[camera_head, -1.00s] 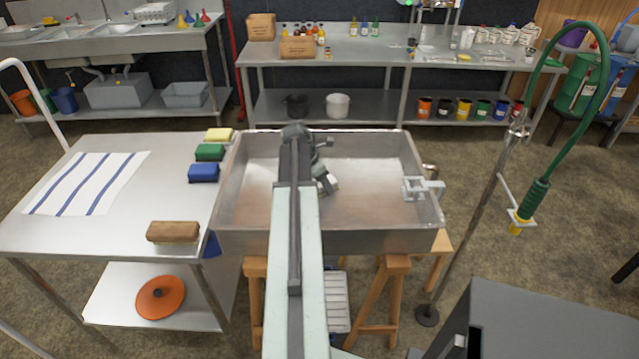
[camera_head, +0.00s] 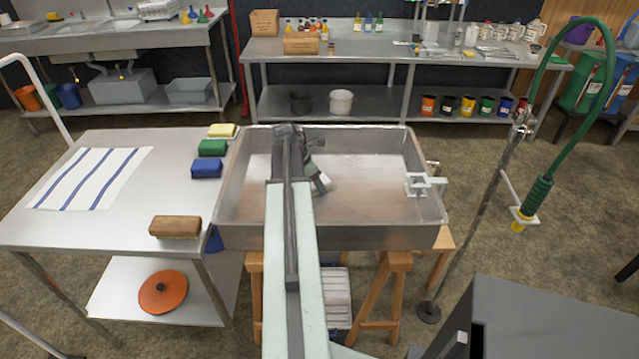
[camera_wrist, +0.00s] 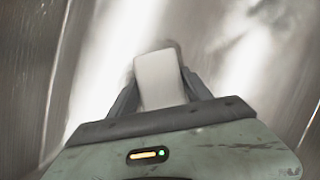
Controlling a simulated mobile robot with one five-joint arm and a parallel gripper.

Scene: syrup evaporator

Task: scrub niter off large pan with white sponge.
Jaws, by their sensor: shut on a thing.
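The large pan (camera_head: 375,165) is a wide rectangular metal pan on wooden legs in the middle of the head view. Its floor looks pale at the back and brownish toward the front. My gripper (camera_wrist: 158,85) is inside the pan, shut on a white sponge (camera_wrist: 160,78). I cannot tell whether the sponge touches the pan floor.
A steel side table (camera_head: 110,205) at left holds yellow, green and blue sponges, a brown brush (camera_head: 175,227) and a striped towel (camera_head: 88,178). A metal bracket (camera_head: 426,185) sits on the pan's right side. A green hose (camera_head: 573,115) on a stand rises at right.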

